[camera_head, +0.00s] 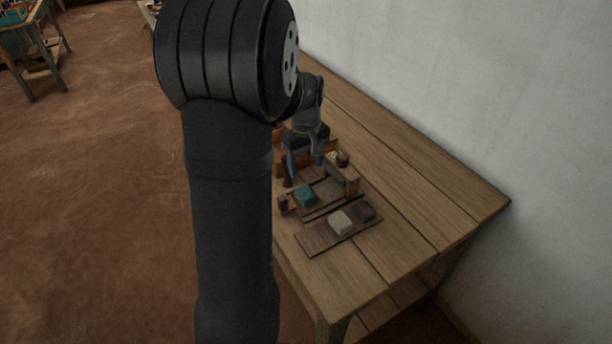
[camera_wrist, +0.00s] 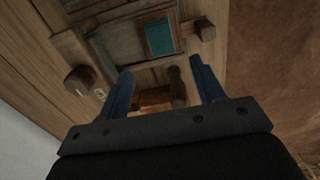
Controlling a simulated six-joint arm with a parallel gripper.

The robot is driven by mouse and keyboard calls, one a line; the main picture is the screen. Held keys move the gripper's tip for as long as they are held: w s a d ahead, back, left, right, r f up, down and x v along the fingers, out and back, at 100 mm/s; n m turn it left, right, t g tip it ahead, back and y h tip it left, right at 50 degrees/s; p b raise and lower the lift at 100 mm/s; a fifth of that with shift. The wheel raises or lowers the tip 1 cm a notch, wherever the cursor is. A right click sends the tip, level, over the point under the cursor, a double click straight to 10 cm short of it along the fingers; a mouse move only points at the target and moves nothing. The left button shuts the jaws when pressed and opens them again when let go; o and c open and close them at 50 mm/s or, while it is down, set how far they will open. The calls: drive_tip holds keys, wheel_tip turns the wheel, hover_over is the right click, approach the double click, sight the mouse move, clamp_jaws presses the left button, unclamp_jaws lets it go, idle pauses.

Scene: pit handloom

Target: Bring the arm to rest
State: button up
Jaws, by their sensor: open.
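My gripper (camera_head: 304,161) is over the small wooden loom frame (camera_head: 347,178) on the table. Its two blue fingers are apart, with nothing held between them. In the wrist view my gripper (camera_wrist: 165,90) points down at the wooden frame, with a wooden peg (camera_wrist: 177,88) showing between the fingers. A teal block (camera_head: 305,196) lies inside the frame and also shows in the wrist view (camera_wrist: 159,38). My arm hides part of the table's left side in the head view.
A pale block (camera_head: 340,222) and a dark brown block (camera_head: 364,211) sit on a flat wooden board (camera_head: 314,238) at the front. The wooden table (camera_head: 420,205) is bare to the right, beside a white wall (camera_head: 500,90). Another table (camera_head: 22,38) stands far left.

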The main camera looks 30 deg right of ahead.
drive_tip(key=shift+r, duration=0.6)
hover_over(306, 195)
drive_tip(key=shift+f, duration=4.1)
